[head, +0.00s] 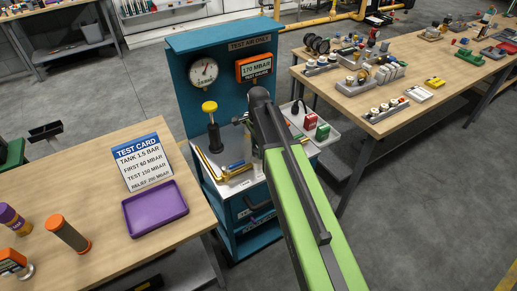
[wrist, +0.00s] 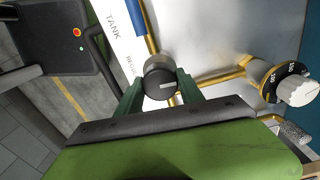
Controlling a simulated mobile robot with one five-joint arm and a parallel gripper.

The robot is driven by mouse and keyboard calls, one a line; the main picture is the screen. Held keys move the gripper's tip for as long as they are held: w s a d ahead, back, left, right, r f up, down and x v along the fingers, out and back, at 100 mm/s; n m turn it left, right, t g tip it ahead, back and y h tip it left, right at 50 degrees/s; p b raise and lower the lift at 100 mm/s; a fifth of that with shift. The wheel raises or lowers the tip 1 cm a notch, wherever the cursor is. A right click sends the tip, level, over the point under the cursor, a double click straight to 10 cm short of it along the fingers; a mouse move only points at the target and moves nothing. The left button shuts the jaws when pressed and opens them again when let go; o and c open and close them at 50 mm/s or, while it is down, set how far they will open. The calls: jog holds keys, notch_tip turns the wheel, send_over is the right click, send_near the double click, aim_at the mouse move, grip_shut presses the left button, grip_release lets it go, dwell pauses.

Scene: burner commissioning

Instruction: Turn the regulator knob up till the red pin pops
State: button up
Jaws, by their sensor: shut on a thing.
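My gripper (wrist: 160,85) is shut on a dark round knob (wrist: 160,84) with a pale mark on its top, in the wrist view. Printed words, "TANK" and part of another word that seems to begin "REGU", lie beside this knob. In the head view my green arm hides the knob and most of the gripper. A round gauge (head: 203,72) and an orange-framed display (head: 254,68) reading 170 MBAR are on the blue test stand (head: 188,60). I cannot make out a red pin in either view.
A white knob with a black numbered dial (wrist: 292,88) is to the right in the wrist view. A yellow-topped black post (head: 209,107) stands left of my arm. The test card (head: 142,162) and purple tray (head: 157,209) are on the left table; a cluttered bench is right.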

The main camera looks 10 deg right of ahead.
jog(key=o, duration=1.4)
notch_tip(320, 180, up, 18)
jog(key=p, duration=1.7)
jog(key=shift+f, duration=0.25)
